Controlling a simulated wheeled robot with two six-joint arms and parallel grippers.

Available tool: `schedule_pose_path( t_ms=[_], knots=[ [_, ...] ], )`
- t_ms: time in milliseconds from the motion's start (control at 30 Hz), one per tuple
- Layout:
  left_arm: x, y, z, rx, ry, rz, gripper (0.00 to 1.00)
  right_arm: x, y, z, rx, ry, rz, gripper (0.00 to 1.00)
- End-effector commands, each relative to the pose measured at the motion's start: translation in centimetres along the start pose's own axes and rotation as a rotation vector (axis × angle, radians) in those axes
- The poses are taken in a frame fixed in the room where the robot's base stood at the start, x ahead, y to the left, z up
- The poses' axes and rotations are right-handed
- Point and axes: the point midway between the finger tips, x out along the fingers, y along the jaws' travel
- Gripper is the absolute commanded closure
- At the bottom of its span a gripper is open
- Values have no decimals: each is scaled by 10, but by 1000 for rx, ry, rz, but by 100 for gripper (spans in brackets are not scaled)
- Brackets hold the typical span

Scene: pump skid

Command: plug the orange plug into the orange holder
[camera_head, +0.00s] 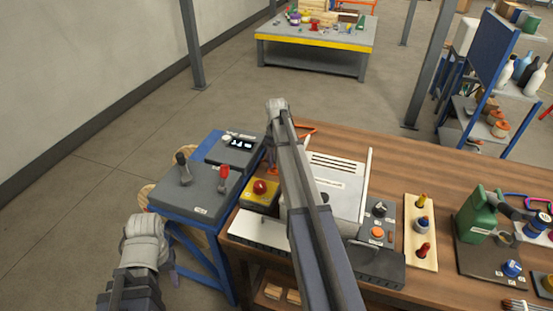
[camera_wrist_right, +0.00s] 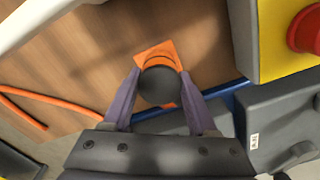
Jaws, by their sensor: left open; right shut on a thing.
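My right gripper (camera_wrist_right: 158,92) is shut on the orange plug (camera_wrist_right: 158,86), which shows mostly as a dark round end between the two purple fingers. Right behind it in the right wrist view is a flat orange square (camera_wrist_right: 144,52), seemingly the orange holder at the bench's left edge. I cannot tell how far the plug is inside it. In the head view my right arm hides most of this spot, and only a bit of orange (camera_head: 272,171) shows under the gripper. My left gripper (camera_head: 174,273) is open, low beside the blue stand, and largely hidden.
An orange cable (camera_wrist_right: 25,109) lies on the wooden bench (camera_head: 400,160). A yellow box with a red button (camera_head: 260,187) and a blue stand with grey control boxes (camera_head: 200,190) stand close by. A pale ribbed casing (camera_head: 345,185) is under my right arm.

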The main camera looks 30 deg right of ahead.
Motion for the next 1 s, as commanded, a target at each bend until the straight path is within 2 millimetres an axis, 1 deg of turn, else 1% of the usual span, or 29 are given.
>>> schedule_pose_path(
  t_ms=[167,200,467,500,767,867,1000],
  knots=[
    [0,0,0,0,0,0,50,0,0,0,0,0,0,100],
    [0,0,0,0,0,0,50,0,0,0,0,0,0,38],
    [0,0,0,0,0,0,50,0,0,0,0,0,0,9],
    [0,0,0,0,0,0,50,0,0,0,0,0,0,6],
    [-1,0,0,0,0,0,50,-1,0,0,0,0,0,6],
    [-4,0,0,0,0,0,50,-4,0,0,0,0,0,6],
    [-14,-1,1,0,0,0,50,-14,0,0,0,0,0,6]
  ],
)
